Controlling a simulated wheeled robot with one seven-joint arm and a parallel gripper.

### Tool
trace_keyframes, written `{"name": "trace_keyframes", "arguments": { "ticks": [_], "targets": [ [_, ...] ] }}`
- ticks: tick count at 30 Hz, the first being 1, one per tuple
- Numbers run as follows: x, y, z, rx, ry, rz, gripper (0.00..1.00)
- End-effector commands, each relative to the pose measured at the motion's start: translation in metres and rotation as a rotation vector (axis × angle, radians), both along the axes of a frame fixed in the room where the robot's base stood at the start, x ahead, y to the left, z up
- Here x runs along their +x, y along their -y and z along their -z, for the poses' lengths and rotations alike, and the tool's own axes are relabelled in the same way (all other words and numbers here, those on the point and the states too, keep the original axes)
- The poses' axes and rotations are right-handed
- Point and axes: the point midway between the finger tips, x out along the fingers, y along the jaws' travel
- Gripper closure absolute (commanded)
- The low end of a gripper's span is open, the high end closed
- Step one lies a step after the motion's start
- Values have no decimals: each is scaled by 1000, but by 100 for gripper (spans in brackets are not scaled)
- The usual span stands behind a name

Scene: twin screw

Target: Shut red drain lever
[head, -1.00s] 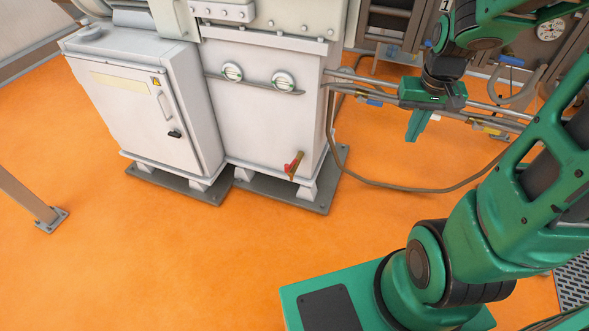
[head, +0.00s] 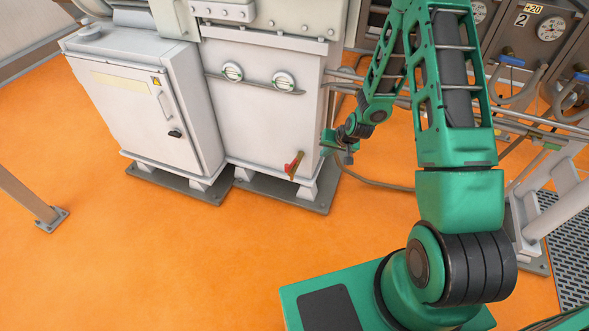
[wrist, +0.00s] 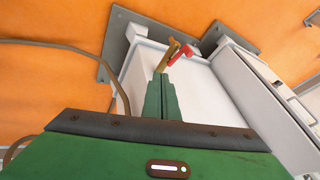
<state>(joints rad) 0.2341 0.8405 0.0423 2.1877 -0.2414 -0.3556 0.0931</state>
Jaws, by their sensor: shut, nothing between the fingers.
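The red drain lever (head: 293,162) sits on a brass drain valve (head: 290,174) low on the front of the white machine housing (head: 263,130). In the wrist view the red lever (wrist: 180,54) sticks out to the right of the brass pipe (wrist: 167,57), just beyond my fingertips. My gripper (head: 324,150) is to the right of the lever in the head view, apart from it. In the wrist view my gripper (wrist: 161,80) is shut and empty, its fingers pointing toward the valve. The fingertips overlap the valve's lower part there, and I cannot tell the exact gap.
A white cabinet (head: 140,110) with a handle stands left of the housing. Both rest on grey foot plates (head: 290,192). A brown hose (head: 385,185) runs along the floor at right. Pipes and gauges (head: 551,26) are at the back right. The orange floor in front is clear.

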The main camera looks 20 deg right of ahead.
Motion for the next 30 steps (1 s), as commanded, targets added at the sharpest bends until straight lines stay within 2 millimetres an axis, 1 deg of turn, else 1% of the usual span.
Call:
{"name": "trace_keyframes", "arguments": {
  "ticks": [1, 3, 6, 9, 13, 25, 28, 30],
  "targets": [
    [2, -9, 20, 23, 10, 10, 100],
    [6, -18, 38, 48, 30, 24, 100],
    [9, -28, 59, 77, 56, 43, 100],
    [11, -35, 73, 98, 72, 58, 100],
    [12, -39, 80, 110, 84, 69, 100],
    [14, -39, 82, 110, 86, 69, 100],
    [18, -40, 88, 110, 86, 69, 100],
    [22, -42, 95, 109, 85, 68, 100]
  ]
}}
